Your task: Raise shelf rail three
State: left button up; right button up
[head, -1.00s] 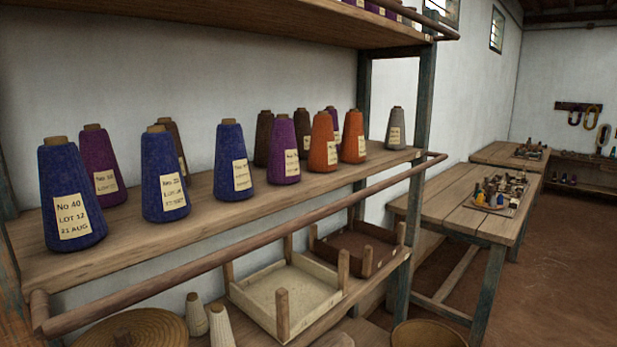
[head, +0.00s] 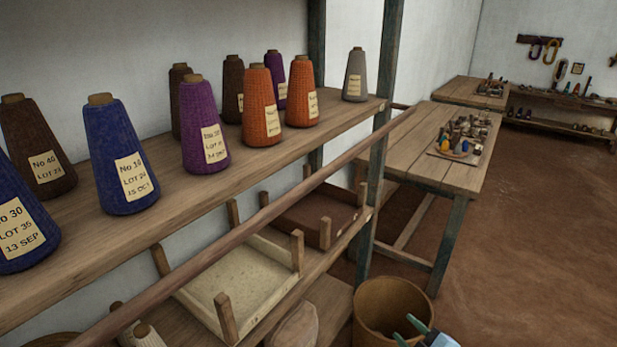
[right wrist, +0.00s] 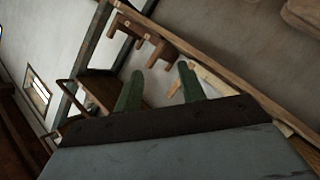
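A long round wooden rail (head: 270,212) runs along the front of the shelf that holds the yarn cones. It slants from the lower left up to the right, ending beside the right shelf post. I cannot tell which numbered rail it is. My right gripper (head: 408,332) shows at the bottom edge of the head view, low and right of the rail, apart from it. In the right wrist view my right gripper (right wrist: 160,88) has two green fingers spread apart with nothing between them. My left gripper is in neither current view.
Blue, brown, purple, orange and grey yarn cones (head: 205,125) stand on the shelf (head: 165,205) behind the rail. Below are trays with corner posts (head: 240,285). A round basket (head: 390,305) stands near my right gripper. A work table (head: 425,165) is to the right, with open floor beyond.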

jog(key=w+a+r+n+t+y+p, duration=0.1)
jog(key=a+r+n+y, duration=0.25)
jog(key=r, duration=0.65)
jog(key=w+a+r+n+y+p, duration=0.1)
jog(key=w+a+r+n+y, duration=0.2)
jog(key=r, duration=0.7)
jog(key=n+g+y+p, duration=0.1)
jog(key=n+g+y, duration=0.3)
jog(key=n, duration=0.5)
send_near(314, 188)
jog(key=shift+t+y, duration=0.3)
jog(key=shift+y, duration=0.25)
jog(key=p+x, duration=0.1)
jog(key=x, duration=0.2)
jog(key=p+x, duration=0.1)
jog(key=x, duration=0.3)
jog(key=f+x, duration=0.1)
jog(key=x, duration=0.3)
jog(key=shift+w+a+p, duration=0.1)
jog(key=shift+w+p, duration=0.05)
jog(key=shift+p, duration=0.25)
pick_arm(q)
notch_tip(314, 188, up, 6)
jog(key=w, duration=0.1)
jog(key=shift+d+r, duration=0.2)
jog(key=shift+r, duration=0.05)
pick_arm(e)
grip_shut()
